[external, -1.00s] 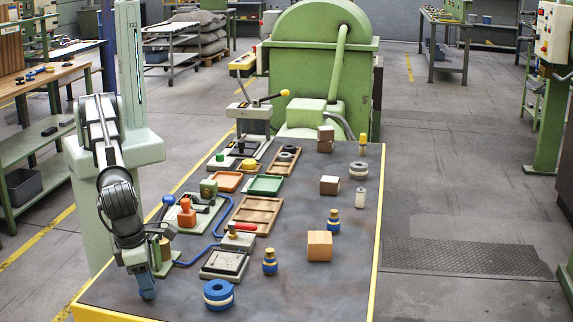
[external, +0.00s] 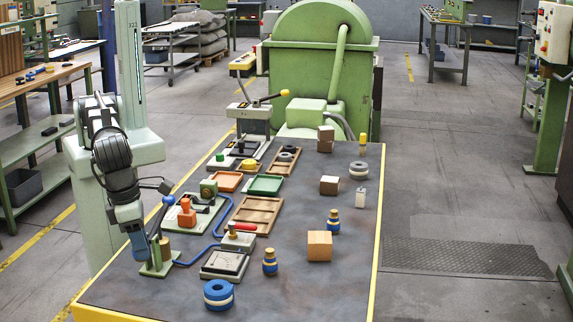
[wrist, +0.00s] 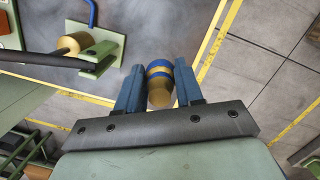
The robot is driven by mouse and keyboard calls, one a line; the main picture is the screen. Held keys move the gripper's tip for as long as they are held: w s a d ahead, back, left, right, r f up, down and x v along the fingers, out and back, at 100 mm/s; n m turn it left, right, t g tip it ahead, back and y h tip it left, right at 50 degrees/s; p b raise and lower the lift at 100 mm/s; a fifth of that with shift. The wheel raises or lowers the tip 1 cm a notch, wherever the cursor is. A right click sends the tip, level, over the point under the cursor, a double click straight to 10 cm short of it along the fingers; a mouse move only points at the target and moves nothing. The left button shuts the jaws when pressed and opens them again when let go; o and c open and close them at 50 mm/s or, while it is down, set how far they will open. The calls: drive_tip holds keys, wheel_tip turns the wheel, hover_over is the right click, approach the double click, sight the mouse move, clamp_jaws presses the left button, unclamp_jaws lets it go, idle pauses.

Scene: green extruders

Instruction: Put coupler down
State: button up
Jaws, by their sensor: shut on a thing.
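A blue and brass coupler (wrist: 158,85) sits between the two blue fingers of my gripper (wrist: 158,68) in the wrist view. The gripper is shut on it. In the external view my gripper (external: 140,246) is at the table's left edge, beside a green bracket stand (external: 160,262) with a brass cylinder. The held coupler cannot be made out there. The bracket also shows in the wrist view (wrist: 103,52), up and left of the fingers and apart from them. Two similar blue and brass pieces stand upright on the table, one at the front (external: 270,262) and one farther back (external: 333,222).
A blue ring (external: 218,294) lies at the table's front, near a gauge box (external: 225,263). A wooden cube (external: 319,246) stands to the right. A blue hose (external: 195,262) runs from the bracket. The dark tabletop (external: 300,295) is clear at front right.

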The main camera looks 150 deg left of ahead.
drive_tip(key=w+a+r+n, duration=0.1)
drive_tip(key=a+r+n, duration=0.1)
drive_tip(key=a, duration=1.7)
drive_tip(key=w+a+r+n, duration=0.1)
drive_tip(key=a+r+n, duration=0.15)
drive_tip(key=a, duration=1.65)
drive_tip(key=m, duration=0.5)
hover_over(324, 237)
drive_tip(key=shift+s+d+f, duration=0.1)
drive_tip(key=shift+d+f, duration=0.05)
drive_tip(key=shift+f, duration=2.15)
drive_tip(key=shift+s+d+f, duration=0.1)
drive_tip(key=shift+d+f, duration=0.05)
drive_tip(key=shift+f, duration=2.1)
drive_tip(key=shift+f, duration=0.15)
drive_tip(key=o, duration=1.1)
drive_tip(key=shift+o, duration=0.2)
wheel_tip(324, 237, up, 12)
drive_tip(key=d, duration=0.1)
drive_tip(key=shift+s+d, duration=0.3)
